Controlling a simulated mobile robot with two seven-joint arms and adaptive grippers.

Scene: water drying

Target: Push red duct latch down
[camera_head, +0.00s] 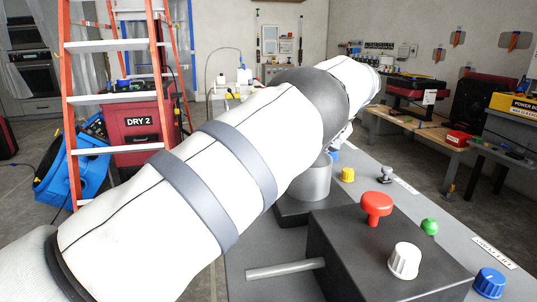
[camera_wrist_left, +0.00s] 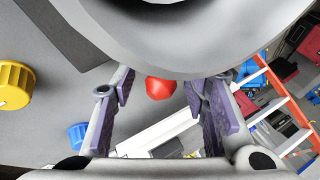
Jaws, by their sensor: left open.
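A rounded red part (camera_wrist_left: 160,88), which looks like the duct latch, shows in the left wrist view just under the edge of a large grey rounded body (camera_wrist_left: 160,45). My left gripper (camera_wrist_left: 158,97) is open, with its purple-padded fingers on either side of the red part in the picture. I see a gap at each side; I cannot tell how far the red part is in depth. In the head view my white left arm crosses the picture and hides the gripper and that red part. My right gripper is not in view.
A dark box (camera_head: 330,240) on the grey table carries a red T-shaped knob (camera_head: 376,206) and a white knob (camera_head: 404,260). Yellow (camera_head: 347,174), green (camera_head: 430,226) and blue (camera_head: 490,283) knobs stand nearby. An orange ladder (camera_head: 69,115) stands at the left.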

